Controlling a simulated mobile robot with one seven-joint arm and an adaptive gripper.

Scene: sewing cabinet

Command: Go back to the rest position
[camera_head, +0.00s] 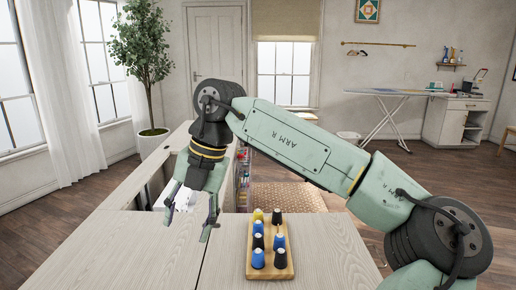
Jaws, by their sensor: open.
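My gripper (190,220) hangs from my green arm left of centre in the head view. Its jaws are apart and point down, with nothing seen between them. It is above the pale wooden cabinet top (125,255), left of a wooden tray (252,250). Part of the cabinet behind my gripper is hidden by it.
The tray holds several blue, black and yellow spools (257,258). Shelves (243,180) with small coloured items and a patterned seat (275,196) lie beyond the tabletop. A potted plant (145,60) and an ironing board (385,92) stand farther back. The front left tabletop is clear.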

